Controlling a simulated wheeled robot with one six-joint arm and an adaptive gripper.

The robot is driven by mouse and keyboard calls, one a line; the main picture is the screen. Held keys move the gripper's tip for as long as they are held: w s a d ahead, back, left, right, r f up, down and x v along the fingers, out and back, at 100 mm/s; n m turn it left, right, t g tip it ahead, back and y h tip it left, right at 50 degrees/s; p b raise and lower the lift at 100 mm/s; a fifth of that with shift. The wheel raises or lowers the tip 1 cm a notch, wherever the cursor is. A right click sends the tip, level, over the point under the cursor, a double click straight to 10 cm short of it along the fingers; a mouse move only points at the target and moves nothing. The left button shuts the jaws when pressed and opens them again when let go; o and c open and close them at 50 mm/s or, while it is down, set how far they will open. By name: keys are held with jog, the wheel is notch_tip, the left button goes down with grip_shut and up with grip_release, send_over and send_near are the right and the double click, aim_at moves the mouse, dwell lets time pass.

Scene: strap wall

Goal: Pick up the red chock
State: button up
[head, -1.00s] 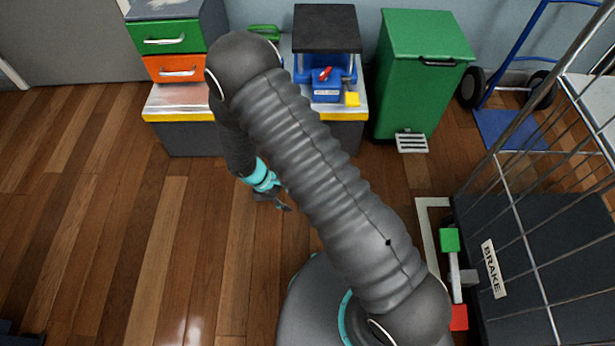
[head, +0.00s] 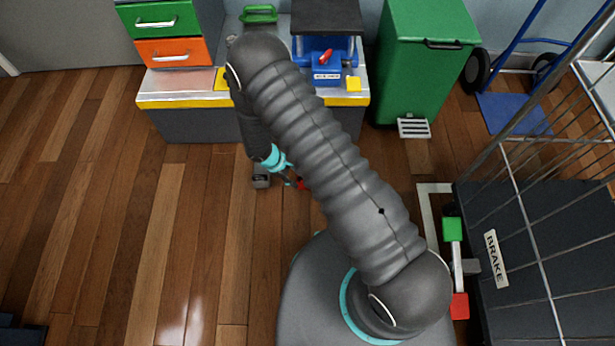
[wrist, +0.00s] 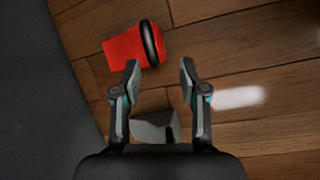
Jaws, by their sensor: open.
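The red chock (wrist: 124,48) lies on the wood floor in the wrist view, with a dark band across its right end. My gripper (wrist: 159,68) is open, its two fingers apart. The chock is just beyond the fingertips, mostly toward the left finger, and not between them. In the head view a small red bit of the chock (head: 300,184) shows beside my gripper (head: 288,182); my arm hides the rest.
A grey block (wrist: 154,126) shows between the finger bases. A low bench (head: 190,122) with drawers stands at the back. A green bin (head: 424,75) and a caged cart (head: 540,260) with a brake lever (head: 456,265) stand right.

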jog(key=x, duration=0.3)
jog(key=w+x, duration=0.1)
jog(key=x, duration=0.1)
jog(key=shift+a, duration=0.15)
jog(key=shift+s, duration=0.1)
grip_shut()
